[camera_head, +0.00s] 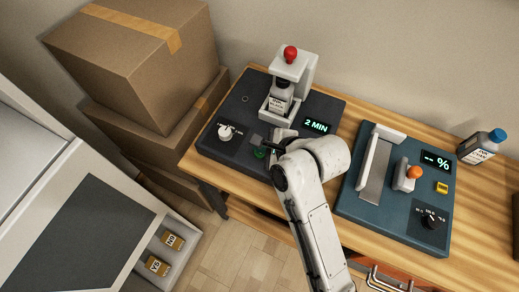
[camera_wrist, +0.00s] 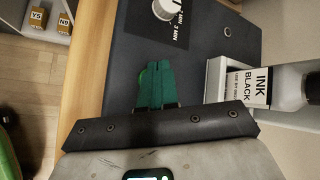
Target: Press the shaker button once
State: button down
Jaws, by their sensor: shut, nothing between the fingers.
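The shaker (camera_head: 222,150) is a dark flat unit on the wooden table with a lit "2 MIN" display (camera_head: 316,126). Its green button (camera_head: 258,154) is at the front edge, partly covered by my gripper (camera_head: 264,145). In the wrist view my gripper's teal fingers (camera_wrist: 154,86) are shut together with nothing between them. A black ink bottle (camera_head: 281,88) sits upright in the shaker's white clamp (camera_head: 306,72), under a red knob (camera_head: 290,53).
A white dial (camera_head: 225,132) is left of the button. A blue unit (camera_head: 350,203) with an orange knob (camera_head: 414,172) and a "-- %" display is to the right. A bottle with a blue cap (camera_head: 480,148) stands beyond it. Cardboard boxes (camera_head: 140,60) are stacked at left.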

aim_at(262, 155)
jog(key=shift+f, duration=0.15)
dwell(0.3)
jog(key=shift+f, duration=0.25)
jog(key=shift+f, duration=0.5)
dwell(0.8)
jog(key=shift+r+p, duration=0.1)
jog(key=shift+p, duration=0.25)
jog(key=shift+r+p, duration=0.85)
jog(key=shift+p, duration=0.25)
notch_tip(262, 155, up, 5)
jog(key=p, duration=0.6)
